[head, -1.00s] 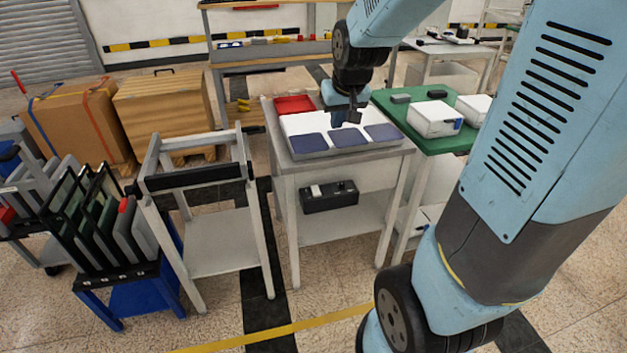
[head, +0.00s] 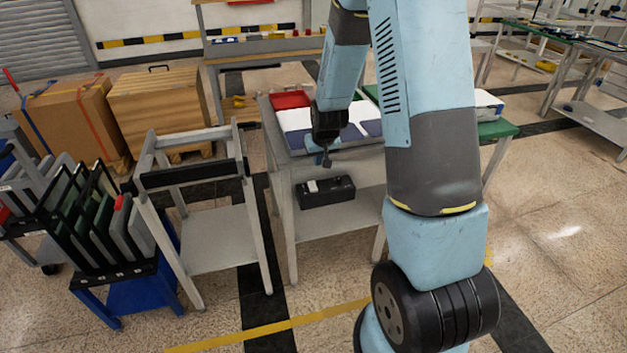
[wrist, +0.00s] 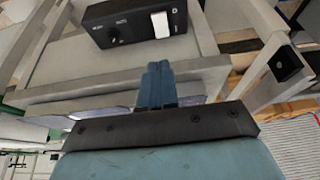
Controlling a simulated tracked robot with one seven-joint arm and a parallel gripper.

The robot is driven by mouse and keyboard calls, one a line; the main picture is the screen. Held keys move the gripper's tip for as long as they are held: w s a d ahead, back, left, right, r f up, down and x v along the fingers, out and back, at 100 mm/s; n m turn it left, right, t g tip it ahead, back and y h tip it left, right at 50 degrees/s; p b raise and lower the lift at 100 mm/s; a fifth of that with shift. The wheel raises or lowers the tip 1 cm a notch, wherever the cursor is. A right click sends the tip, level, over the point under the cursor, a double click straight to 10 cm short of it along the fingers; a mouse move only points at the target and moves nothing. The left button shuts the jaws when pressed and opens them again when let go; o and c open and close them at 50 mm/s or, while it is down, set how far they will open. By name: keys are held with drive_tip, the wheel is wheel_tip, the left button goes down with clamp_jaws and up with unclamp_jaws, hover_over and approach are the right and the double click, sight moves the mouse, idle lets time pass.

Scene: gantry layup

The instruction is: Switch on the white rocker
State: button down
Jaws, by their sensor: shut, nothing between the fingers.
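The white rocker (wrist: 160,25) is on the face of a black box and shows as a pale upright rectangle in the wrist view. In the head view the white rocker (head: 312,186) is a small pale patch at the left of the black box (head: 338,190), which lies on the lower shelf of the middle table. A round black knob (wrist: 113,34) sits beside the rocker on the same box. My gripper (wrist: 157,68) is shut and empty, with its blue fingers pointing towards the box and apart from it. In the head view my gripper (head: 326,160) is in front of the tabletop edge, above the box.
The middle table's top edge (head: 300,158) is close to my gripper, and its shelf (head: 310,225) has bare room in front of the box. A grey frame stand (head: 213,225) is to the left, with a blue rack (head: 125,290) of panels beyond it. A red tray (head: 290,99) sits on the tabletop.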

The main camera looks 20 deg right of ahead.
sight(314, 188)
idle(0.3)
drive_tip(key=x, duration=1.4)
drive_tip(key=shift+f, duration=0.1)
idle(0.4)
drive_tip(key=shift+s, duration=0.1)
drive_tip(key=shift+s+f, duration=0.2)
drive_tip(key=shift+s, duration=0.7)
drive_tip(key=w+v, duration=0.1)
drive_tip(key=v, duration=1.3)
drive_tip(key=shift+r, duration=0.25)
drive_tip(key=shift+s, duration=0.1)
